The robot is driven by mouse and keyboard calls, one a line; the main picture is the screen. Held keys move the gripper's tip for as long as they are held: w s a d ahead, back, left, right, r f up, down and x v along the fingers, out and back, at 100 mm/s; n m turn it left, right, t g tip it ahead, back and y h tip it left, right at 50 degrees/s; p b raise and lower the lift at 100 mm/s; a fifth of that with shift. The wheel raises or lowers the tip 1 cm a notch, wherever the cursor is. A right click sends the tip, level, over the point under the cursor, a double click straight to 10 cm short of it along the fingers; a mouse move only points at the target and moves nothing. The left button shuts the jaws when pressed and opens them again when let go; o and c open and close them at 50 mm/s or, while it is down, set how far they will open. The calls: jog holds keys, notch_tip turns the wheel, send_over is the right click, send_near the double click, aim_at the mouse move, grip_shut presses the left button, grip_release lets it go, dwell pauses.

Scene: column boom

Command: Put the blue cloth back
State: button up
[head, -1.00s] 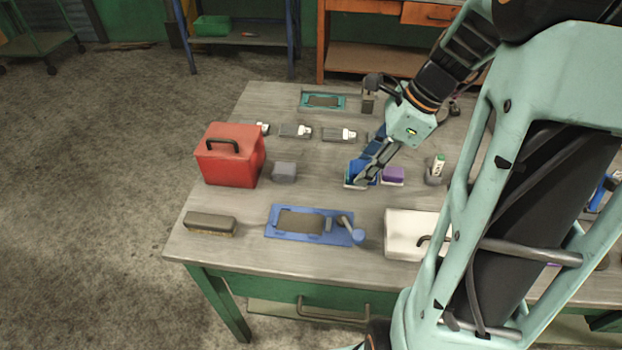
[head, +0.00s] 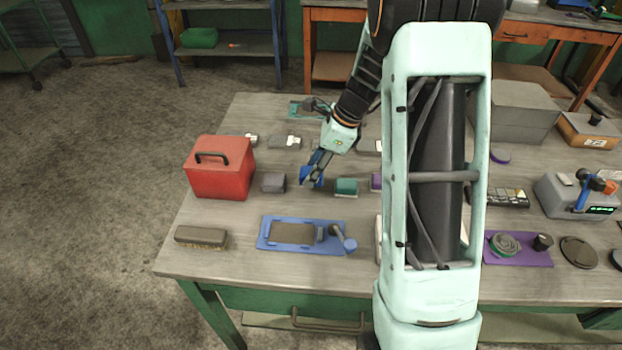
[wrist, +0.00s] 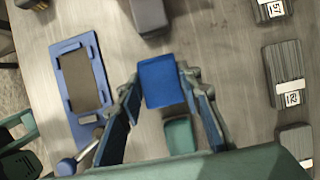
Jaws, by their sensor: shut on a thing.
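The blue cloth (wrist: 160,82) shows as a flat, folded-looking rectangle between the fingertips of my gripper (wrist: 161,80) in the wrist view. My gripper is shut on it. In the head view my gripper (head: 311,178) holds the blue cloth (head: 309,176) over the workbench, between a grey block (head: 273,182) and a teal block (head: 346,187). The fingers partly cover the cloth there. I cannot tell whether the cloth touches the bench top. The grey block (wrist: 150,15) and the teal block (wrist: 180,135) also show in the wrist view, apart from the cloth.
A red toolbox (head: 219,178) stands at the left. A blue tray (head: 270,244) and a brush (head: 201,237) lie at the front. A purple block (head: 376,181) is right of the teal one. Labelled grey items (wrist: 283,75) lie behind. My arm hides part of the bench.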

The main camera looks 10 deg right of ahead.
jog(key=shift+w+a+f, duration=0.1)
jog(key=shift+w+f, duration=0.05)
jog(key=shift+f, duration=0.8)
jog(key=shift+w+a+f, duration=0.1)
jog(key=shift+w+f, duration=0.05)
jog(key=shift+f, duration=0.8)
jog(key=shift+f, duration=0.2)
jog(key=o, duration=1.1)
jog(key=shift+d+r, duration=0.2)
jog(key=shift+r, duration=0.4)
jog(key=v, duration=1.1)
